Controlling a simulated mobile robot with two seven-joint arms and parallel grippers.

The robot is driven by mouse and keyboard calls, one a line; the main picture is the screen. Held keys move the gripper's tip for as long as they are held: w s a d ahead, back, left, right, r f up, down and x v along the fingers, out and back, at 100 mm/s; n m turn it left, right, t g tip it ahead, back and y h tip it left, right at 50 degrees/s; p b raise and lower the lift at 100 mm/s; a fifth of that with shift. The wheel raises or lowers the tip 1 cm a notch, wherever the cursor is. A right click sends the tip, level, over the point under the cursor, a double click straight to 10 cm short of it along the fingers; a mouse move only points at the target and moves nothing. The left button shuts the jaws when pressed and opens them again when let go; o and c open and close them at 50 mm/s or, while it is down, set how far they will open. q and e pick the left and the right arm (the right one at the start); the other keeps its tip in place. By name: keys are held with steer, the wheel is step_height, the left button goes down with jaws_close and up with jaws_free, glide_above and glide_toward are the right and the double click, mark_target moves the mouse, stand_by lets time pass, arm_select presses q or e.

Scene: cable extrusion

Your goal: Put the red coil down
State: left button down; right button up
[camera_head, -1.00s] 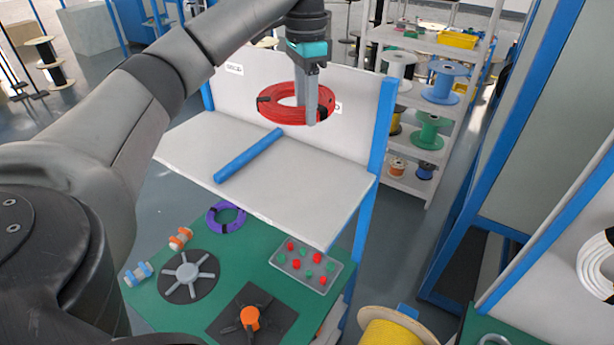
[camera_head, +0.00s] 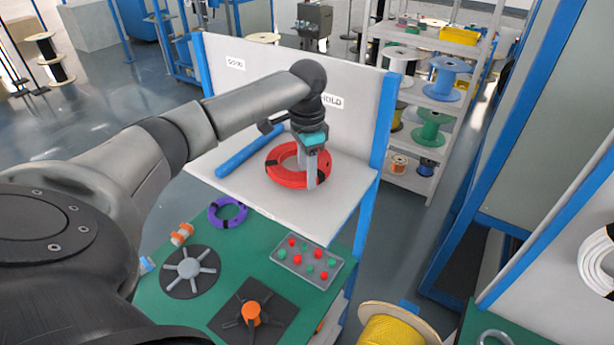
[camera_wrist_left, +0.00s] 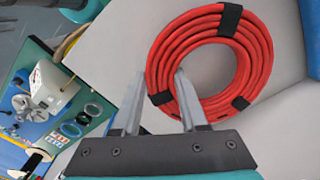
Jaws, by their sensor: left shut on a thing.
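The red coil (camera_head: 275,174), bound with black bands, is at the white shelf (camera_head: 347,182), right of the blue bar and below the HOLD sign (camera_head: 332,101). It looks flat, at or very close to the shelf; I cannot tell if it fully rests there. My left gripper (camera_head: 312,182) points down at the coil's near right part and is shut on it. In the left wrist view the fingers (camera_wrist_left: 160,78) reach the edge of the coil (camera_wrist_left: 255,62), whose far part is clear. My right gripper is not in view.
A blue bar (camera_head: 250,152) lies across the shelf, left of the coil. A white back panel (camera_head: 358,125) stands behind. Below is a green bench (camera_head: 230,267) with a purple coil (camera_head: 227,212) and a tray of red and green parts (camera_head: 306,278).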

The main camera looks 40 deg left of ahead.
arm_select(q)
steer(key=shift+f, duration=0.85)
steer(key=shift+f, duration=0.15)
steer(key=shift+c, duration=2.2)
jaws_free()
step_height(320, 180, up, 12)
steer(key=b, duration=0.1)
